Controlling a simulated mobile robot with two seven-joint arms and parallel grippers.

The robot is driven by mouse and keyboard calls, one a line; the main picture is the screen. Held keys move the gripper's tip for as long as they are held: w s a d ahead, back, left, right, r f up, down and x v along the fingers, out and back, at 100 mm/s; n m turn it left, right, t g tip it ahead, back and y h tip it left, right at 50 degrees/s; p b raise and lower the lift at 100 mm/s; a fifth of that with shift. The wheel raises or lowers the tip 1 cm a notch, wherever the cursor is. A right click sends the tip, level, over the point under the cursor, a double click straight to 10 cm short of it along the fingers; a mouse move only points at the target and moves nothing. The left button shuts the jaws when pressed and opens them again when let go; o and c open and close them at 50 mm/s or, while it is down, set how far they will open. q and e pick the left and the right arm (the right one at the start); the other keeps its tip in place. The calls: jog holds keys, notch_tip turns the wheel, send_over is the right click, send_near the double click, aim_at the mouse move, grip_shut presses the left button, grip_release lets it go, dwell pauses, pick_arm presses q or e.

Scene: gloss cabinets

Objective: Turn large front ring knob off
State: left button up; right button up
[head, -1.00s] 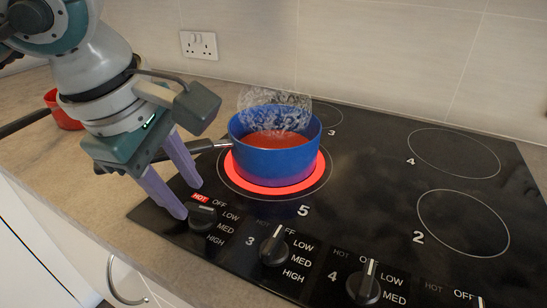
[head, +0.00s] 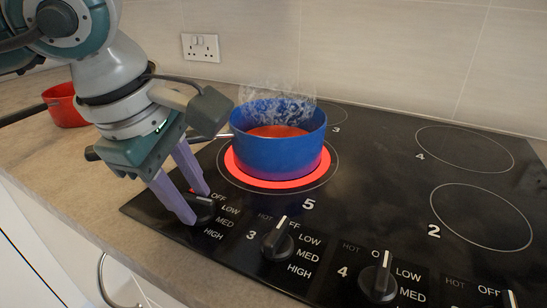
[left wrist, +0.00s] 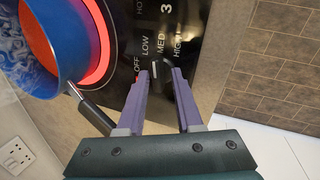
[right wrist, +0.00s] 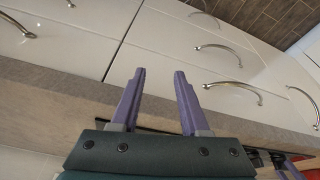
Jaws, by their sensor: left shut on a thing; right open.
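The black front-left knob (head: 204,213) sits on the hob beside labels OFF, LOW, MED and HIGH. It also shows in the left wrist view (left wrist: 161,68). My left gripper (head: 199,207) is shut on this knob, one finger on each side, partly hiding it and the HOT light. The knob's exact setting is hard to read. The large front ring (head: 240,174), marked 5, glows red. A blue pan (head: 275,150) with orange-red contents stands on it, steaming. My right gripper (right wrist: 159,73) is open and empty, with white drawer fronts behind it in the right wrist view.
Two more knobs, for ring 3 (head: 277,243) and ring 4 (head: 378,281), stand to the right. The pan's handle points left, close to my left gripper. A red pot (head: 66,106) stands on the worktop (head: 60,160). The rings at right are bare.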

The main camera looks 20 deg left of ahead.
pick_arm(q)
jog(key=shift+s+a+f, duration=0.1)
jog(key=shift+a+f, duration=0.05)
jog(key=shift+f, duration=0.35)
jog(key=shift+c, duration=0.8)
jog(key=n, duration=0.2)
jog(key=n+y, duration=0.1)
jog(key=n, duration=0.2)
jog(key=shift+d+n+y, duration=0.3)
jog(key=shift+d, duration=0.05)
jog(key=n, duration=0.2)
jog(key=n+g+y, duration=0.1)
jog(key=shift+w+d+n, duration=0.2)
jog(key=shift+w+n, duration=0.05)
jog(key=shift+n, duration=0.15)
jog(key=n, duration=0.2)
jog(key=shift+n+g, duration=0.3)
jog(key=o, duration=0.6)
jog(key=shift+w+a, duration=0.1)
jog(key=shift+c, duration=0.2)
jog(key=shift+r+p, duration=0.15)
jog(key=shift+p, duration=0.2)
jog(key=shift+w+r+p, duration=0.2)
jog(key=shift+r+p, duration=0.7)
jog(key=shift+r, duration=0.25)
jog(key=shift+d+r+p, duration=0.2)
jog(key=shift+r+p, duration=0.15)
jog(key=shift+r, duration=0.15)
